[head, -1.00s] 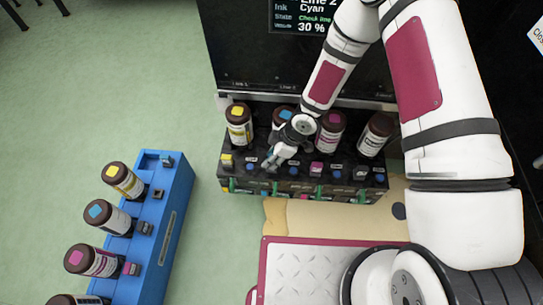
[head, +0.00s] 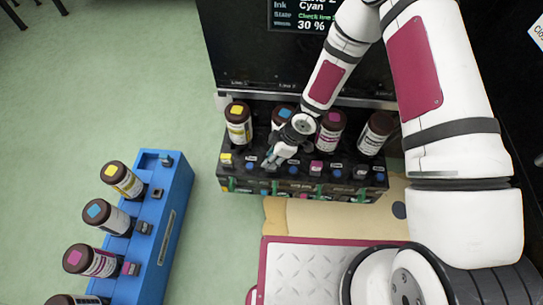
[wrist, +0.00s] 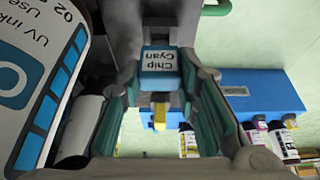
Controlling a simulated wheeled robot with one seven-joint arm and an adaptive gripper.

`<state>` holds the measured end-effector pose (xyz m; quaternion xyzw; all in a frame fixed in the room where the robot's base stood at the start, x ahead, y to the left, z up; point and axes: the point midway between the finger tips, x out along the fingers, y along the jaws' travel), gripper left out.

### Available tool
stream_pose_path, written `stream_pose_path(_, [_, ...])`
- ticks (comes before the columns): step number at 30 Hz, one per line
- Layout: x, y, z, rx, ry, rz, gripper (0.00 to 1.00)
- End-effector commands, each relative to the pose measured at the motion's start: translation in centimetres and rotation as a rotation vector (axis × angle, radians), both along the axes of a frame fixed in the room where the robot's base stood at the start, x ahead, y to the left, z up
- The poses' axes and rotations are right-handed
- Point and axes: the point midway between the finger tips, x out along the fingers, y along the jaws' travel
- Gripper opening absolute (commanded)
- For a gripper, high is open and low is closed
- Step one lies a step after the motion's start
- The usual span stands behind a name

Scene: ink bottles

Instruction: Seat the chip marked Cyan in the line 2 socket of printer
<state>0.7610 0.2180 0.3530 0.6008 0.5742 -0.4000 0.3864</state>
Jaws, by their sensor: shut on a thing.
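In the wrist view a blue chip with a white label reading "Chip Cyan" (wrist: 160,66) is between the fingers of my gripper (wrist: 160,95), which is shut on it. In the head view my gripper (head: 275,162) is low at the front of the black printer ink bay (head: 345,183), in front of the cyan-capped bottle (head: 283,115). The line 2 socket is hidden by the gripper, and I cannot tell whether the chip touches it. The printer screen (head: 303,20) reads "Cyan", "Check line", "30 %".
Yellow (head: 238,123), magenta (head: 330,132) and black (head: 375,135) bottles stand in the bay beside my gripper. A blue rack (head: 175,215) with several bottles and chips stands at left. Green floor between rack and printer is clear.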

Motion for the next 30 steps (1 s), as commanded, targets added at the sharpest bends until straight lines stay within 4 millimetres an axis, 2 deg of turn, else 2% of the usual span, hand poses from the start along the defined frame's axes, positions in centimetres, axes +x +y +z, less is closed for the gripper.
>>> stream_pose_path(30, [0.00, -0.01, -1.12, 0.000, 0.000, 0.000, 0.10])
